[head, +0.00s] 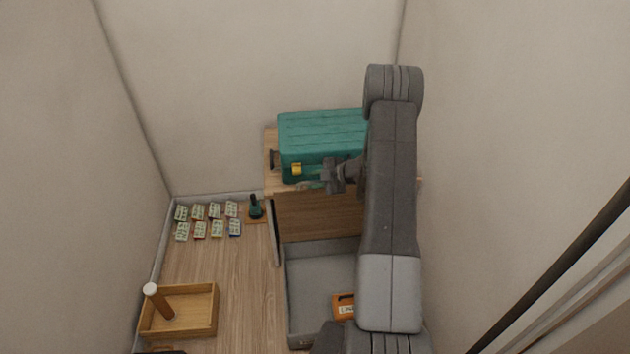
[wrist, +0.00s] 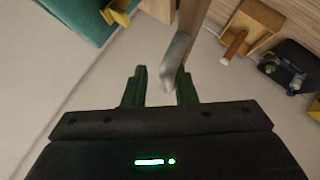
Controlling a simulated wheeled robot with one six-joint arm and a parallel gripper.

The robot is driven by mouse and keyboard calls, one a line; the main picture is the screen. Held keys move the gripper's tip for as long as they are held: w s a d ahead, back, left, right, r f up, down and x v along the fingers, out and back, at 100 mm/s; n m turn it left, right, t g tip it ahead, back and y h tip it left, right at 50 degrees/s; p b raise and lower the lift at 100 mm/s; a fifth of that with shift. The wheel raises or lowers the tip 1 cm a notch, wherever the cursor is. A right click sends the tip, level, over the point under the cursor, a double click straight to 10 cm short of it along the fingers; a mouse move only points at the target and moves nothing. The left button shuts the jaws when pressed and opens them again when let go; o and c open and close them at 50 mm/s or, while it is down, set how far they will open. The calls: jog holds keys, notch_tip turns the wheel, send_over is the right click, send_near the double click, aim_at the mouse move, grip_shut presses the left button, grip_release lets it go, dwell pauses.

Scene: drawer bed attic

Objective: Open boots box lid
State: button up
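A teal box (head: 320,132) with a ribbed lid sits on a wooden top against the back wall. Its lid looks closed. A yellow latch (head: 297,169) is on its front; box (wrist: 82,14) and latch (wrist: 118,14) also show at the upper left in the wrist view. My gripper (head: 328,176) is in front of the box, right of the latch. In the wrist view my gripper (wrist: 161,78) has its fingers apart. A rounded grey end of a bar or panel (wrist: 176,72) appears near the right finger; I cannot tell whether they touch. My arm hides the box's right side.
Below the box is a grey drawer (head: 315,285) with an orange item (head: 344,305) inside. On the wooden floor are a wooden tray (head: 212,318) with a white-topped stick, several small packets (head: 215,211) and a dark green object (head: 255,208). Walls stand close on both sides.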

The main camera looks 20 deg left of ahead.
jog(key=shift+s+d+f, duration=0.1)
jog(key=shift+s+f, duration=0.05)
jog(key=shift+f, duration=0.25)
jog(key=p+v, duration=0.1)
jog(key=v, duration=1.3)
jog(key=shift+r, duration=0.4)
jog(key=shift+a, duration=0.25)
jog(key=x, duration=1.2)
jog(key=shift+d+f+b, duration=0.1)
jog(key=shift+f+b, duration=0.15)
jog(key=shift+b, duration=0.15)
jog(key=shift+d+r, duration=0.1)
jog(key=shift+r, duration=0.05)
